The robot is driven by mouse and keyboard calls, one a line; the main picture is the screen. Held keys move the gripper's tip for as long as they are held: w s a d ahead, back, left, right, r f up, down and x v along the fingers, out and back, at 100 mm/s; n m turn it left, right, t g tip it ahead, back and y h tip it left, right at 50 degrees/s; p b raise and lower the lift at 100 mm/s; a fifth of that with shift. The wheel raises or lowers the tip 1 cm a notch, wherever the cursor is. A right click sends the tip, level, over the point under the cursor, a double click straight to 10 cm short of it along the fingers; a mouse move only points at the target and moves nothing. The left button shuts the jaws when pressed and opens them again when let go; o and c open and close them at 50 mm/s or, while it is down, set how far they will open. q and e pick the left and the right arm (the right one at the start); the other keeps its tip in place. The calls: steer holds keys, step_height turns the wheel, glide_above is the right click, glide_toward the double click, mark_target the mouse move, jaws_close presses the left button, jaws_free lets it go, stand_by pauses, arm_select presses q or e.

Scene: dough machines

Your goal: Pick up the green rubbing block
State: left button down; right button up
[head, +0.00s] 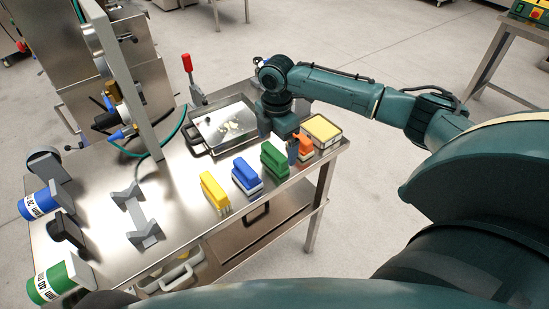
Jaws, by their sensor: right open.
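The green rubbing block (274,159) stands on the steel table, in a row between a blue block (246,174) and an orange block (305,150). It has a green top over a lighter lower part. My right gripper (292,150) hangs from above, just right of the green block and in front of part of the orange one. It is open; I see nothing held in it. I cannot tell whether it touches either block. My left gripper is not in view.
A yellow block (213,190) stands at the left end of the row. Behind the row are a metal tray (207,134) with pale bits and a box with a yellow top (322,130). A grey bracket (140,215) lies left; bare table (180,215) separates it from the yellow block.

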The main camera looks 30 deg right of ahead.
mark_target(275, 151)
steer(key=f, duration=0.4)
steer(key=shift+w+a, duration=0.15)
steer(key=shift+a, duration=0.05)
steer(key=shift+c, duration=0.4)
steer(key=c, duration=0.8)
step_height(275, 151, up, 10)
steer(key=shift+r, duration=0.1)
